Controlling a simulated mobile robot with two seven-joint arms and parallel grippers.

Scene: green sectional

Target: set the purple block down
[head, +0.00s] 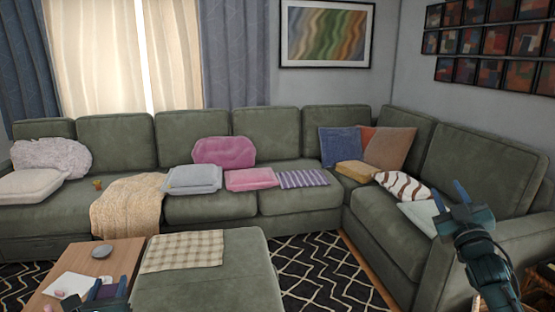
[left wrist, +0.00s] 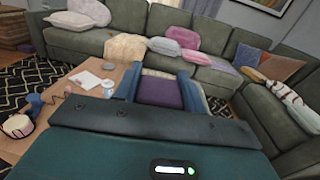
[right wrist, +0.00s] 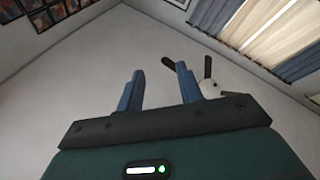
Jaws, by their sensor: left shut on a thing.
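My left gripper (head: 108,288) is at the bottom left of the head view, over the near part of the wooden table (head: 122,253). In the left wrist view its blue fingers are shut on the purple block (left wrist: 160,93), which sits between them. The block is mostly framed by the fingers and the gripper body hides its near end. I cannot tell whether its underside touches anything. My right gripper (head: 466,200) is raised at the right of the head view. In the right wrist view its fingers (right wrist: 158,90) are apart with nothing between them.
The table carries a white sheet (head: 70,285) and a grey round tin (head: 101,252). A green ottoman (head: 205,285) with a checked cloth (head: 183,252) stands right beside it. A green sectional (head: 215,205) with cushions and folded fabrics lines the back and right.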

